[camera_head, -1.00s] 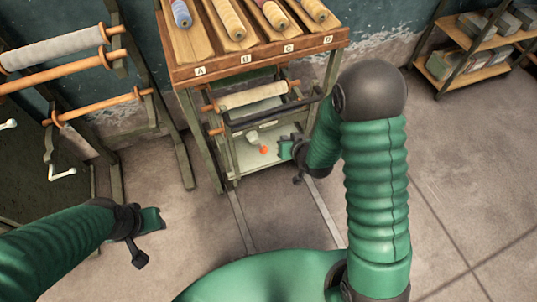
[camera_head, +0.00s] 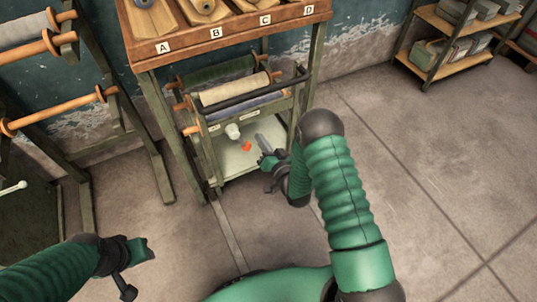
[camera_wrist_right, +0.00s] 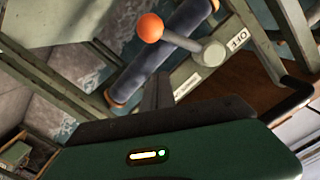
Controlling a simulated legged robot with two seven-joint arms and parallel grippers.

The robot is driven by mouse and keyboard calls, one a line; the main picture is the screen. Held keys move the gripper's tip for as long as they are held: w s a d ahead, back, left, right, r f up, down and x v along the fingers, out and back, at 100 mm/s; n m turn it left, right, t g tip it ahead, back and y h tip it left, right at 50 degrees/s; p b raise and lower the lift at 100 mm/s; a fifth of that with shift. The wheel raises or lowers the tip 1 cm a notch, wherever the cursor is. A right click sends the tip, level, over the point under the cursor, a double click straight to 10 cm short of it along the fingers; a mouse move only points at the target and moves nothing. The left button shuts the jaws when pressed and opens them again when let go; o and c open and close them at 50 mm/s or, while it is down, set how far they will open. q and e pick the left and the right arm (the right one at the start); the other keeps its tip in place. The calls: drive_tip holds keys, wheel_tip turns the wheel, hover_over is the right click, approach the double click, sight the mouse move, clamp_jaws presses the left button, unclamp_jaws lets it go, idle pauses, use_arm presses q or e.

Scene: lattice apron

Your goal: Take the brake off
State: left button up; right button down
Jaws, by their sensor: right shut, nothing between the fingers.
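The brake lever has an orange ball knob (camera_head: 247,146) and a pale pivot (camera_head: 233,131), under the top rail of the small green trolley (camera_head: 205,150). In the right wrist view the knob (camera_wrist_right: 150,27) is at the top, with its grey arm running right to the round pivot (camera_wrist_right: 213,52). A label that seems to read OFF (camera_wrist_right: 238,40) is beside the pivot; a second label (camera_wrist_right: 187,87) is unreadable. My right gripper (camera_head: 262,140) is shut and empty, just right of the knob and apart from it. My left gripper (camera_head: 148,250) is low at left, away from the trolley.
The trolley carries a cream roll (camera_head: 233,89) and a dark bar (camera_head: 255,96). It stands below a wooden bench (camera_head: 235,35) lettered A to D, between its legs. A roller rack (camera_head: 60,110) stands left, shelves (camera_head: 455,45) at the back right. The right floor is clear.

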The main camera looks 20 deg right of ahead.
sight(246, 149)
drive_tip(key=a+f+b, duration=0.1)
drive_tip(key=w+a+f, duration=0.1)
drive_tip(key=f, duration=0.1)
drive_tip(key=shift+w+a+f+b, duration=0.1)
drive_tip(key=shift+f+b, duration=0.05)
drive_tip(key=shift+b, duration=0.2)
drive_tip(key=a+m, duration=0.1)
drive_tip(key=a+f+m, duration=0.1)
drive_tip(key=m, duration=0.1)
drive_tip(key=a+m, duration=0.1)
drive_tip(key=shift+f, duration=0.4)
drive_tip(key=shift+a+f+m, duration=0.15)
drive_tip(key=shift+a+m, duration=0.7)
drive_tip(key=shift+m, duration=0.4)
drive_tip(key=shift+a+f+m, duration=0.1)
drive_tip(key=shift+a+m, duration=0.75)
drive_tip(key=shift+m, duration=0.4)
